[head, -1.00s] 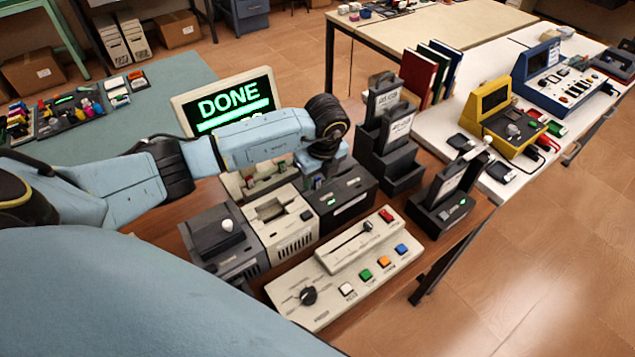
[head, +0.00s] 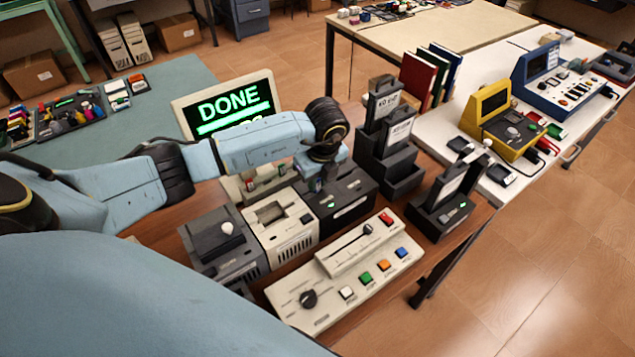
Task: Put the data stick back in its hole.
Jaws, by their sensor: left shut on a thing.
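My left gripper (head: 318,178) comes in from the left, pointing down over the back of the dark box (head: 352,192) with a small green light. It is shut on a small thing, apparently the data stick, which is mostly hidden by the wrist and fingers. A beige holder (head: 236,186) stands behind the boxes, below the screen, with small coloured sticks showing in it. The forearm hides part of it. I cannot make out the empty hole or whether the held stick touches anything. My right gripper is out of view.
A screen (head: 228,104) reads DONE. A beige box (head: 281,226), a grey box with a white knob (head: 222,246) and a button console (head: 345,270) stand in front. Dark cartridge racks (head: 390,162) and a dark dock (head: 440,212) are to the right.

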